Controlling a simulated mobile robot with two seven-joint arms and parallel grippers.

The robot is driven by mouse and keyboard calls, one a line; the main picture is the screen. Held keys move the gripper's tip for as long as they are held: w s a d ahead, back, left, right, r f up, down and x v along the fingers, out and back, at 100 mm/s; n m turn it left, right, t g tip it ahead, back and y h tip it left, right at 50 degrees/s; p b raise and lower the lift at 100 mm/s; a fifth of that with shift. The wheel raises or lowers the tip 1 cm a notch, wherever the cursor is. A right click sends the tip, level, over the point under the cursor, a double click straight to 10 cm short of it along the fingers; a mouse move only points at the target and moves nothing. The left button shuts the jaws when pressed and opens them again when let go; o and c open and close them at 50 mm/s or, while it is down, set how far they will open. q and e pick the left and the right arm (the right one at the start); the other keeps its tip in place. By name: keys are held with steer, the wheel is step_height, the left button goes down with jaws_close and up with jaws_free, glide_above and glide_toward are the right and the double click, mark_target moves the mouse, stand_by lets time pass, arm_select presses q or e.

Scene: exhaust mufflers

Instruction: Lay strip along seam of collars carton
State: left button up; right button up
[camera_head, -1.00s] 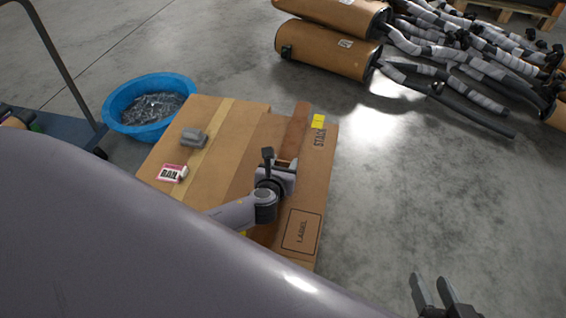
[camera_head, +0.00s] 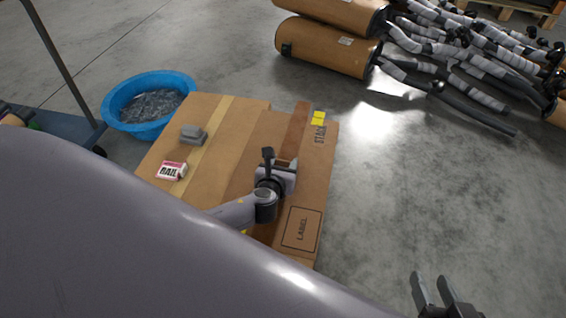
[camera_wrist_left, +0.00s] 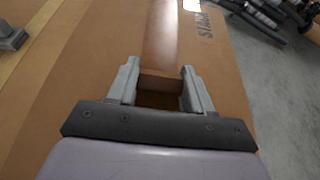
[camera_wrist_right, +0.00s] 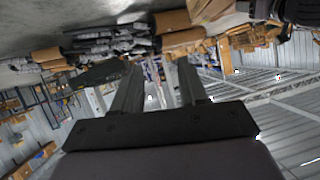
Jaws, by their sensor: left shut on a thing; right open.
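A brown strip (camera_head: 298,128) extends from my left gripper toward the far edge of the large cardboard carton (camera_head: 322,180), which is marked STACK and LABEL. My left gripper (camera_head: 278,178) is shut on the strip's near end, low over the carton top. In the left wrist view the strip (camera_wrist_left: 161,38) runs away from between the fingers (camera_wrist_left: 160,84). The strip looks nearly flat along the carton; whether its whole length touches is unclear. The seam beneath is not clearly visible. My right gripper (camera_head: 438,292) is open and empty over the floor at the lower right.
A grey block (camera_head: 193,135) and a small red-and-white box marked RAIL (camera_head: 172,170) sit on the cardboard at left, beside a pale tape band (camera_head: 213,135). A blue basin (camera_head: 120,104) stands behind. Mufflers (camera_head: 325,48) and wrapped pipes lie at the back. Right floor is clear.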

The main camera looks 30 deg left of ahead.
arm_select(q)
steer(key=o, duration=1.1)
steer(key=shift+c, duration=0.2)
arm_select(e)
steer(key=shift+a, duration=0.1)
arm_select(q)
steer(key=shift+s+r, duration=0.15)
steer(key=shift+s, duration=0.05)
steer(key=p+v, duration=0.3)
steer(key=v, duration=0.2)
steer(key=shift+s+d+r, duration=0.1)
steer(key=shift+s, duration=0.1)
steer(key=shift+s+d+r, duration=0.15)
steer(key=shift+s, duration=0.4)
arm_select(e)
steer(key=shift+s+d+r+h, duration=0.2)
steer(key=shift+d+r, duration=0.1)
steer(key=shift+d, duration=0.2)
steer(key=shift+s+d+r+h, duration=0.2)
steer(key=shift+d+r, duration=0.1)
steer(key=shift+d, duration=0.15)
